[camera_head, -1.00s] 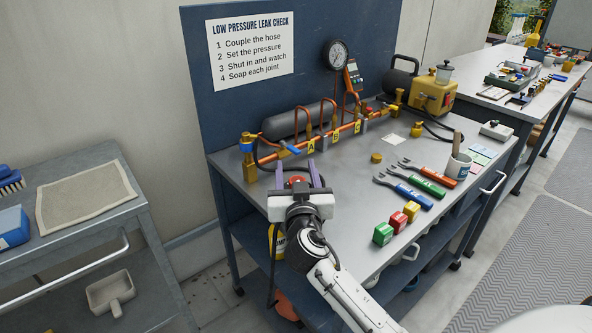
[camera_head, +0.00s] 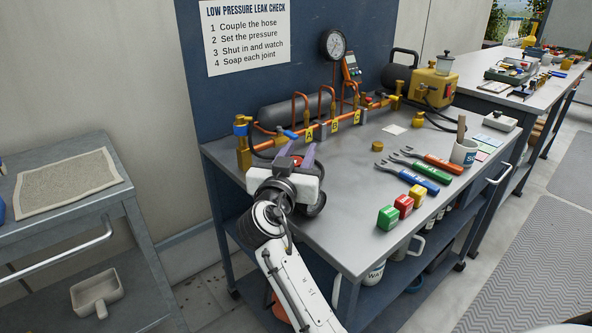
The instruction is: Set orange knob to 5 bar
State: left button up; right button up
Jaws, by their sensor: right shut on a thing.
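My right gripper (camera_head: 298,155) is at the front left of the bench, just before the left end of the orange pipe manifold (camera_head: 318,132). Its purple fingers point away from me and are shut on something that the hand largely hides. A small red part shows at the fingers; I cannot tell whether it is the orange knob or part of the hand. A blue lever (camera_head: 289,134) sits on the manifold close beyond the fingers. My left gripper is out of view.
Several wrenches (camera_head: 413,174) lie mid-bench, with green, red and yellow blocks (camera_head: 404,203) in front. A yellow pump (camera_head: 432,88) is at the back right.

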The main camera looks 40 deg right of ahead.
jog(key=shift+s+f+m+g+h+b, duration=0.1)
jog(key=shift+f+m+g+h+b, duration=0.25)
jog(key=shift+m+g+h+b, duration=0.45)
jog(key=shift+s+d+r+g+b, duration=0.15)
jog(key=shift+g+b, duration=0.35)
jog(key=shift+b, duration=0.45)
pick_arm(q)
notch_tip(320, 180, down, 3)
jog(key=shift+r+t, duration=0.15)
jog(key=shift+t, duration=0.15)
pick_arm(e)
jog(key=shift+s+r+m+g, duration=0.1)
jog(key=shift+m+g, duration=0.2)
jog(key=shift+m, duration=0.1)
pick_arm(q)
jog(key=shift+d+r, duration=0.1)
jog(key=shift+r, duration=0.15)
pick_arm(e)
jog(key=shift+r, duration=0.1)
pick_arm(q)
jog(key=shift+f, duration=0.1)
pick_arm(e)
jog(key=o, duration=1.1)
jog(key=shift+c, duration=0.2)
pick_arm(q)
jog(key=shift+b, duration=0.3)
